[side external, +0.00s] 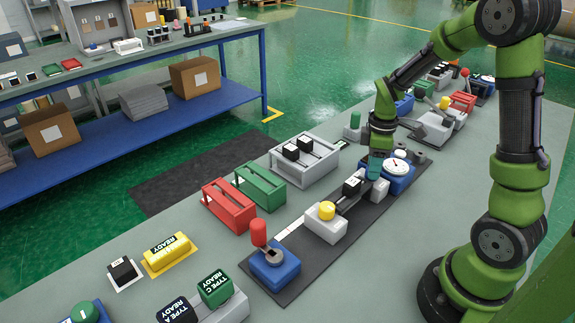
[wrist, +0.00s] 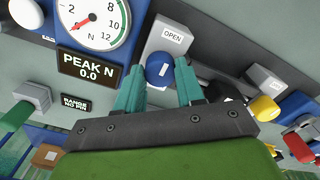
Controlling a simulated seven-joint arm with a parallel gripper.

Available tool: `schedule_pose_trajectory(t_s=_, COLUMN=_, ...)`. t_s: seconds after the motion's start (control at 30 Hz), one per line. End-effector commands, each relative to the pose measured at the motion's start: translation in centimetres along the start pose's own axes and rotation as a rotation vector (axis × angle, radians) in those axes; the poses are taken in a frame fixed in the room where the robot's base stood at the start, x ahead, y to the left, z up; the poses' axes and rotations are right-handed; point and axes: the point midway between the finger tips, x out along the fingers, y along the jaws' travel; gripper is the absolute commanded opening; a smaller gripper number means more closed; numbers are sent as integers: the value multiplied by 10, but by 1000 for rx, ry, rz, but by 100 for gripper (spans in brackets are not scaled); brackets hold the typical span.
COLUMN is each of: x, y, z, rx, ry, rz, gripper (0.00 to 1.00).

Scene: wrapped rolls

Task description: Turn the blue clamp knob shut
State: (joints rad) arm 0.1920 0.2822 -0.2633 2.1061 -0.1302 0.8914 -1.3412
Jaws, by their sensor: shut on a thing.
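The blue clamp knob (wrist: 160,68) sits on a grey block beside a white label reading OPEN (wrist: 173,38). My gripper (wrist: 161,80) has its teal fingers on either side of the knob and is shut on it. In the side external view my gripper (side external: 375,170) points down at the fixture beside the gauge and hides the knob there. The round gauge (wrist: 92,20) is on a blue body, with a display below reading PEAK N 0.0 (wrist: 88,70); it also shows in the side external view (side external: 397,167).
On the same dark base are a black block (side external: 352,186), a yellow knob (side external: 327,210) and a red-handled blue unit (side external: 275,268). Red (side external: 228,207) and green (side external: 260,188) racks stand to the left. Bare grey bench lies in front of the base.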

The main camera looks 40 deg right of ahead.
Motion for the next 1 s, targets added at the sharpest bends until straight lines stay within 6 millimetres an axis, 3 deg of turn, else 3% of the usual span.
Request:
schedule_pose_trajectory(t_s=0.37, x=0, y=0, z=0, rx=143, ry=1, rz=0, gripper=7)
schedule_pose_trajectory(t_s=1.0, x=-1, y=-1, z=-1, rx=733, ry=1, rz=0, gripper=7)
